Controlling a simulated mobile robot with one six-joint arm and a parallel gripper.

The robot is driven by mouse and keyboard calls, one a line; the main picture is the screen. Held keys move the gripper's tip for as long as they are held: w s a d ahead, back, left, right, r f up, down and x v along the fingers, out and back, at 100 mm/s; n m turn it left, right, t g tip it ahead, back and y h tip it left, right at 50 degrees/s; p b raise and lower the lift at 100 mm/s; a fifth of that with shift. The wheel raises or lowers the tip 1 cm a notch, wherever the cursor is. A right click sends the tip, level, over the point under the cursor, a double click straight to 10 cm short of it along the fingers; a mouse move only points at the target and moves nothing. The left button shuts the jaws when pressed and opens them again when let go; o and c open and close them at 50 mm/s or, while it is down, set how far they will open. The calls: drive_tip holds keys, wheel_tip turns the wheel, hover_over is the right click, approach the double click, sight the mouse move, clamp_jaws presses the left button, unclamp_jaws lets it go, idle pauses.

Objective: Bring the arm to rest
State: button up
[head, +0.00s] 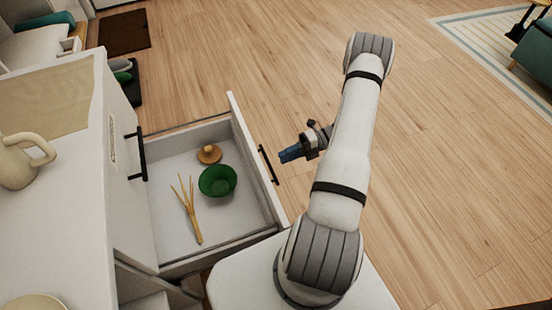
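My arm rises from the white base and bends back down past its elbow. My gripper (291,154) hangs over the wood floor just right of the open drawer's black handle in the picture. Its blue fingers point left toward the drawer front. They look close together, but from this angle I cannot tell whether they are shut. I see nothing held between them.
The white drawer (262,195) stands pulled out, holding a green bowl (217,181), wooden tongs (190,210) and a small wooden object (209,154). A cream pitcher (17,165) stands on the counter (70,220). The floor (455,175) to the right is clear.

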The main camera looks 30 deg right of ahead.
drive_tip(key=shift+d+r, duration=0.1)
drive_tip(key=shift+d, duration=0.5)
drive_tip(key=s+a+r+n+g+h+p, duration=0.15)
drive_tip(key=a+r+n+h+p, duration=0.35)
drive_tip(key=r, duration=0.6)
drive_tip(key=a+r+n+g+h+p, duration=0.1)
drive_tip(key=r+n+g+p, duration=0.15)
drive_tip(key=r+n, duration=0.65)
drive_tip(key=a+r+n+g+h+p, duration=0.1)
drive_tip(key=a+r+n+h+p, duration=0.3)
drive_tip(key=r, duration=0.9)
drive_tip(key=s+a+r+n+t+h+p, duration=0.1)
drive_tip(key=s+r+n+t+h+p, duration=0.1)
drive_tip(key=r+n, duration=0.4)
drive_tip(key=s+a+r+n+t+h+p, duration=0.2)
drive_tip(key=s+r+n+p, duration=0.3)
drive_tip(key=r, duration=0.6)
drive_tip(key=s+a+r+n+t+h+p, duration=0.1)
drive_tip(key=s+a+r+n+t+p, duration=0.1)
drive_tip(key=s+r+n+p, duration=0.2)
wheel_tip(320, 180, up, 5)
drive_tip(key=n+p, duration=0.2)
drive_tip(key=n, duration=0.2)
drive_tip(key=shift+f+h, duration=0.2)
drive_tip(key=shift+h, duration=0.2)
